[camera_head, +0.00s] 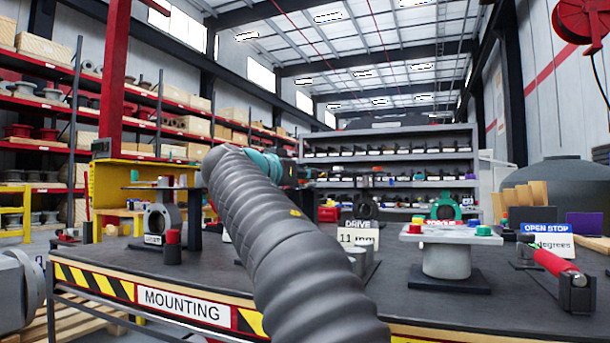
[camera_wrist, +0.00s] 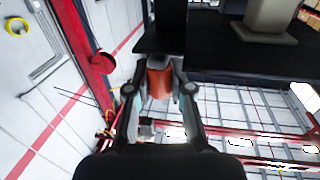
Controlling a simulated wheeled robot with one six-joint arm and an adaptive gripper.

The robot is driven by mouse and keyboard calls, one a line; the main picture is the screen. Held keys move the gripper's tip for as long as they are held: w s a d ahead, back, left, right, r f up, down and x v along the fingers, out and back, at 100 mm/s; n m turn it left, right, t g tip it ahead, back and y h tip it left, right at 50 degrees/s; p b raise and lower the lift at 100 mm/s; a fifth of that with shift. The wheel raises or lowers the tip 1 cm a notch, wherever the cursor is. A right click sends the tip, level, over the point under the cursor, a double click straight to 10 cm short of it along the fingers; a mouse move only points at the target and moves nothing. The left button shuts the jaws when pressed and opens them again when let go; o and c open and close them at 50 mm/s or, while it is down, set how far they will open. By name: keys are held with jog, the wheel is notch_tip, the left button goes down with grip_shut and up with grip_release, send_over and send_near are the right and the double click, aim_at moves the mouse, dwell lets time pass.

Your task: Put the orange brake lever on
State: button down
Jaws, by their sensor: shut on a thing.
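In the wrist view my gripper (camera_wrist: 160,80) is shut on an orange piece (camera_wrist: 159,84), which shows between the two fingers. Its colour fits the brake lever, but its full shape is hidden. In the head view my grey arm crosses the middle, and I cannot make out the fingertips or the held piece. A grey pedestal (camera_head: 446,262) with a light top plate (camera_head: 420,236) and coloured knobs stands on a dark base right of my arm. I cannot tell from these frames where the lever's seat is.
The dark workbench (camera_head: 130,262) has a striped MOUNTING front edge. A red-handled bar (camera_head: 553,261) lies at the right by the OPEN STOP sign (camera_head: 546,240). The DRIVE sign (camera_head: 358,233) and a red-topped block (camera_head: 172,246) also stand on the bench. Shelves (camera_head: 390,160) are behind.

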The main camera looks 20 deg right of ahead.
jog(key=shift+w+a+m+g+h, duration=0.25)
jog(key=shift+m+g+h, duration=0.15)
jog(key=shift+m+g, duration=0.15)
jog(key=c, duration=1)
grip_release()
jog(key=v, duration=1.2)
